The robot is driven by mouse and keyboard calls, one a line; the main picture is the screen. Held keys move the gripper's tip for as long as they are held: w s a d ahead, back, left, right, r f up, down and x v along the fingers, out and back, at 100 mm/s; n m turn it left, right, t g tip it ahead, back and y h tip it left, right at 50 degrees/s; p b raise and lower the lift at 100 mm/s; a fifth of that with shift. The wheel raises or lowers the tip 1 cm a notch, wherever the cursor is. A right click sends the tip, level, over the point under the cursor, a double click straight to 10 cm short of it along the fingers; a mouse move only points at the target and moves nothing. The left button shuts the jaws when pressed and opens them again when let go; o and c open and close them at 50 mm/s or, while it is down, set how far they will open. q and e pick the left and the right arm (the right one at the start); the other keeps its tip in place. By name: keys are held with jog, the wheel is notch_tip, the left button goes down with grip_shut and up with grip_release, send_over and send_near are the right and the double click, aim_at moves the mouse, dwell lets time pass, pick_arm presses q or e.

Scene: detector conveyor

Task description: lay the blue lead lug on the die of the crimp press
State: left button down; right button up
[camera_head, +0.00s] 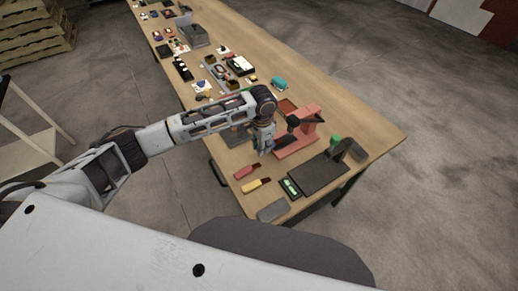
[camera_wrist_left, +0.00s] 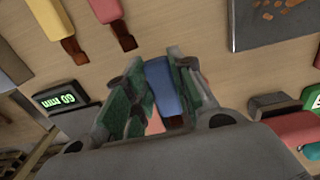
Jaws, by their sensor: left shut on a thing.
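My left gripper (camera_head: 265,151) points down beside the red crimp press (camera_head: 297,143), on its left side in the head view. In the left wrist view the gripper (camera_wrist_left: 165,95) is shut on the blue lead lug (camera_wrist_left: 162,86), which sits between its two green-grey fingers. The lug's dark brown end (camera_wrist_left: 174,122) points toward the bottom of that view. Reddish surfaces show behind and beside the fingers there. The die is not clearly visible, and I cannot tell whether the lug touches it. My right gripper is not in view.
A red lug (camera_head: 246,172) and a yellow lug (camera_head: 257,186) lie at the table's near left edge. A dark flat device (camera_head: 320,174) with a green display (camera_head: 290,187) stands right of them. A teal object (camera_head: 279,83) and several small parts lie farther back.

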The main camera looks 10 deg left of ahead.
pick_arm(q)
jog(key=shift+w+d+f+b, duration=0.15)
jog(key=shift+w+d+b, duration=0.1)
jog(key=shift+b, duration=0.1)
jog(key=shift+w+d+p, duration=0.35)
jog(key=shift+w+d, duration=0.1)
jog(key=shift+w+d+f, duration=0.1)
jog(key=shift+w+d, duration=0.5)
jog(key=shift+p, duration=0.35)
jog(key=shift+f+p, duration=0.2)
jog(key=shift+p, duration=0.15)
dwell(0.4)
jog(key=c, duration=1.1)
grip_release()
jog(key=shift+c, duration=0.2)
